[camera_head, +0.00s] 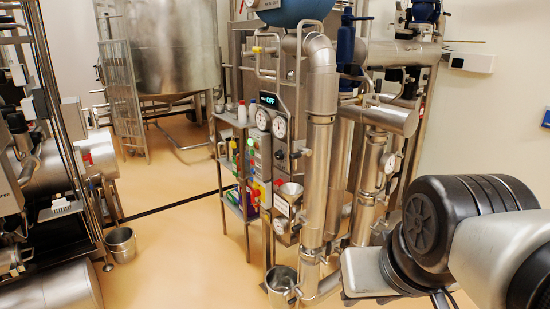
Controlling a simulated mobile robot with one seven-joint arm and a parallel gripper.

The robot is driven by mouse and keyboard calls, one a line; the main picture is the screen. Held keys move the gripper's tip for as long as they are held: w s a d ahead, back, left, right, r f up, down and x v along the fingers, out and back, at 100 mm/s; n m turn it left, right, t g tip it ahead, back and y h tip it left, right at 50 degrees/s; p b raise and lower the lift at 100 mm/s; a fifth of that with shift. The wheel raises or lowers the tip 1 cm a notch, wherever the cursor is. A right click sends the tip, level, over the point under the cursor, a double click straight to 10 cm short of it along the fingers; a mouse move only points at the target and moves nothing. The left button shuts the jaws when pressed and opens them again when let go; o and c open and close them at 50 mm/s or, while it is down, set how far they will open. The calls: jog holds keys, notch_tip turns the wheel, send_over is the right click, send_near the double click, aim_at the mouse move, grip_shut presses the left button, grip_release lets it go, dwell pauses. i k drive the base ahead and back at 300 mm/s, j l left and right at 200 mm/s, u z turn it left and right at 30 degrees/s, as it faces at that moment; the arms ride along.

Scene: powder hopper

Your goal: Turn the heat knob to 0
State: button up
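A tall panel (284,92) stands near the middle of the view, on a stand of steel pipes. A dark display (269,100) on it reads "OFF" in lit letters. Two round dials with white faces sit just below it, a left one (262,119) and a right one (279,127). Smaller coloured controls lie lower on the panel, too small to tell apart. I cannot tell which part is the heat knob or read its setting. My arm comes in at the lower right, apart from the panel in the picture. My gripper is not in view.
A thick steel pipe (320,120) stands just right of the panel. A shelf rack (238,150) with bottles is at its left. A steel bucket (281,285) sits at its foot, another bucket (121,244) at left. The floor (185,240) between is clear.

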aim_at(280, 155)
jog(key=z, duration=0.35)
jog(key=i+j+z, duration=0.2)
jog(key=j, duration=0.15)
jog(key=i+j+z, duration=0.1)
jog(key=j+z, duration=0.15)
jog(key=i+j+z, duration=0.2)
jog(key=j, duration=0.25)
jog(key=i+j, duration=0.15)
jog(key=j, duration=0.4)
jog(key=i+j+z, duration=0.1)
jog(key=j, duration=0.45)
jog(key=i+j, duration=0.15)
jog(key=j, duration=0.4)
jog(key=i+j+z, duration=0.1)
jog(key=j, duration=0.45)
jog(key=i+j, duration=0.1)
jog(key=j, duration=0.45)
